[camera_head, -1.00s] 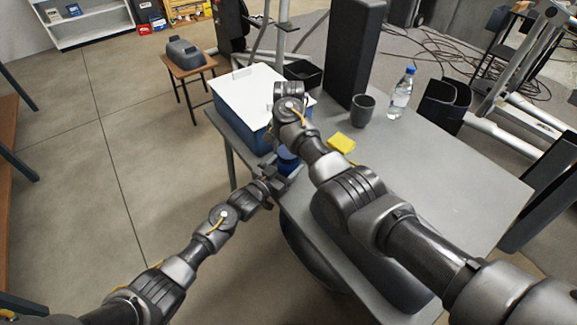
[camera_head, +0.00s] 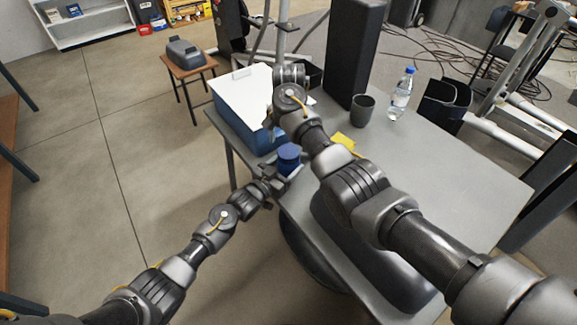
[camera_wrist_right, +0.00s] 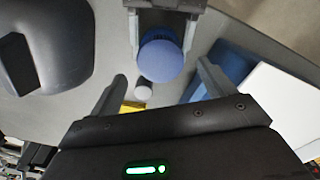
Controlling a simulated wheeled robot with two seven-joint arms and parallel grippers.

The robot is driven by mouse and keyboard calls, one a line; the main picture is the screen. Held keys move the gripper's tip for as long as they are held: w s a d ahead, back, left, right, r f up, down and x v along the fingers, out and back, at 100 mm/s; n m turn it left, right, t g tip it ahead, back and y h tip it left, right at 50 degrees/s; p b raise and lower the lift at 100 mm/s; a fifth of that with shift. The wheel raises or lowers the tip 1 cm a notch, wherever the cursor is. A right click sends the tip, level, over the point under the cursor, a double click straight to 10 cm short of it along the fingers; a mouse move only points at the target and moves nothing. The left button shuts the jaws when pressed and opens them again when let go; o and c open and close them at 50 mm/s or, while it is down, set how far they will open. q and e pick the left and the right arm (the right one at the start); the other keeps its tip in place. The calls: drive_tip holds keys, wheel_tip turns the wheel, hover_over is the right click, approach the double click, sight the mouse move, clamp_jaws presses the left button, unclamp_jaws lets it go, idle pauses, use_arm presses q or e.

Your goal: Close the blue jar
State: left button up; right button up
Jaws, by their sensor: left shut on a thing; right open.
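The blue jar (camera_head: 288,157) is at the table's near left edge in the head view, upright. Its round blue top fills the upper middle of the right wrist view (camera_wrist_right: 161,57); I cannot tell whether a lid is seated fully on it. My left gripper (camera_head: 279,173) is shut on the jar, with a finger on either side of it in the right wrist view. My right gripper (camera_wrist_right: 161,72) is open and empty, apart from the jar, with its fingers spread just short of it in the wrist view. In the head view its fingers are mostly hidden behind my right wrist.
A blue box with a white top (camera_head: 240,92) stands behind the jar. A mug (camera_head: 362,108), water bottle (camera_head: 401,94) and tall black block (camera_head: 352,50) stand farther back.

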sight(288, 151)
use_arm(q)
drive_tip(key=shift+a+f, duration=0.1)
drive_tip(key=shift+f, duration=0.2)
use_arm(e)
drive_tip(key=shift+c, duration=0.4)
wheel_tip(288, 151, up, 4)
drive_tip(key=n, duration=0.2)
drive_tip(key=shift+f+n, duration=0.25)
drive_tip(key=shift+n, duration=0.05)
drive_tip(key=shift+f, duration=0.1)
drive_tip(key=shift+f, duration=3.95)
drive_tip(key=shift+c, duration=0.5)
